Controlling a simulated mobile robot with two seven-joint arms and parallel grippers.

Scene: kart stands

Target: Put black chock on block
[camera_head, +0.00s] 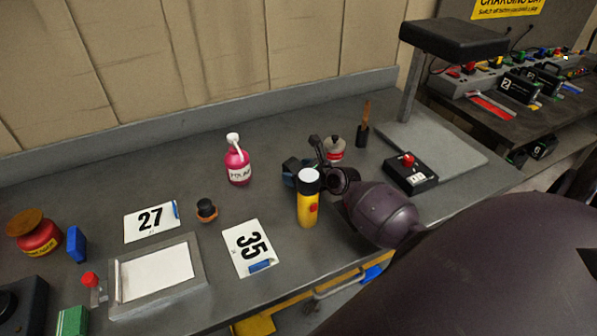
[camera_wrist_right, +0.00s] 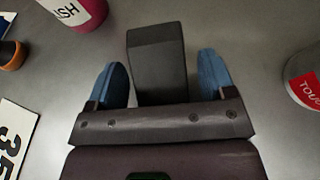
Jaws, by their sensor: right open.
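A dark grey to black block-like piece, which looks like the black chock (camera_wrist_right: 157,58), stands between the two blue fingertips of my right gripper (camera_wrist_right: 165,82) in the right wrist view. Gaps show on both sides of it, so the fingers are open around it and not closed on it. In the head view my right gripper (camera_head: 305,168) is low over the middle of the bench, behind a yellow flashlight, and mostly hides the chock. A blue block (camera_head: 76,244) and a green block (camera_head: 72,320) are at the left; I cannot tell which is the task's block. My left gripper is not in view.
The yellow flashlight (camera_head: 308,208) stands close in front of my right gripper. A pink bottle (camera_head: 238,167) is left of it, a grey-and-red can (camera_head: 334,150) just behind. Number cards (camera_head: 247,245) and a framed white sheet (camera_head: 205,270) lie to the left.

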